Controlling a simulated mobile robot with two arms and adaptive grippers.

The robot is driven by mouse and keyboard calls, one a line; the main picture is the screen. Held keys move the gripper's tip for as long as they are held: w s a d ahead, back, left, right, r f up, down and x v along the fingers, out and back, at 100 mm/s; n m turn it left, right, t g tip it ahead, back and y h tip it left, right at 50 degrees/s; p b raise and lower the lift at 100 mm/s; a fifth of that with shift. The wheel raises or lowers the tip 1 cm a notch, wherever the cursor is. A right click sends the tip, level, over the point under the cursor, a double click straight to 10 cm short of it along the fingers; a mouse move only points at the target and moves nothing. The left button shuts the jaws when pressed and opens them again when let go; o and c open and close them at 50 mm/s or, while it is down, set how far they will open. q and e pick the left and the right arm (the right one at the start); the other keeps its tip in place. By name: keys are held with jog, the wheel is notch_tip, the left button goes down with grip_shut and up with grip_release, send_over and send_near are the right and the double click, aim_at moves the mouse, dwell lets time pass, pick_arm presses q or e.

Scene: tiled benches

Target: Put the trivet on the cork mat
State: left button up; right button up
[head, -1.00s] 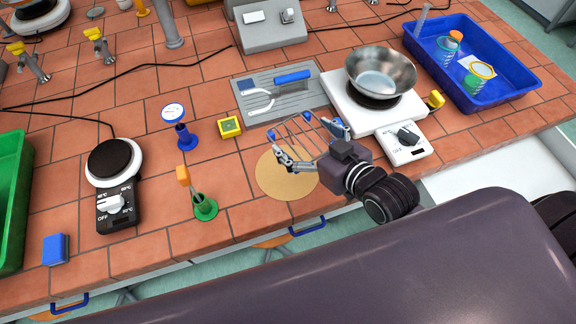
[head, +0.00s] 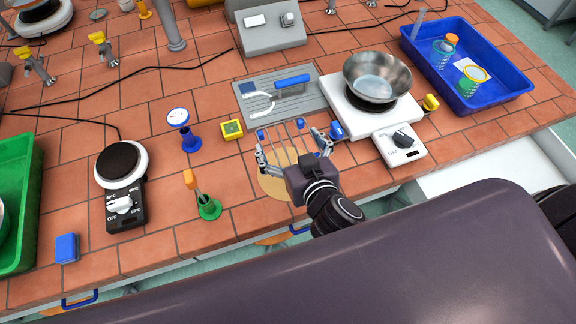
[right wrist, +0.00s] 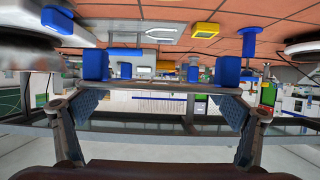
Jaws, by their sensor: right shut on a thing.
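The trivet (head: 290,142) is a thin metal frame with blue feet, held over the bench by my right gripper (head: 291,150). The gripper's two fingers are spread to the frame's width and hold it from both sides. In the right wrist view the trivet (right wrist: 160,88) spans between the fingers, its blue feet pointing up in the picture. The cork mat (head: 271,188) is a round tan disc near the bench's front edge. The right gripper and trivet are above it and hide its right part. I cannot tell their exact height. My left gripper is not in view.
A grey board (head: 270,108) with a blue-handled tool lies behind the trivet. A white hot plate (head: 345,101) with a metal bowl (head: 372,82) is to the right. A yellow block (head: 232,129), a blue stand (head: 189,140) and a green stand (head: 208,208) are to the left.

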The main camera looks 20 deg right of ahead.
notch_tip(320, 180, down, 7)
jog(key=shift+f, duration=0.15)
jog(key=shift+a+f, duration=0.1)
jog(key=shift+f, duration=2.15)
jog(key=o, duration=1)
jog(key=shift+s+r, duration=0.1)
jog(key=shift+s, duration=0.45)
jog(key=b+v, duration=0.4)
jog(key=v, duration=0.6)
jog(key=shift+r, duration=0.1)
jog(key=shift+s+r, duration=0.3)
jog(key=shift+s, duration=0.05)
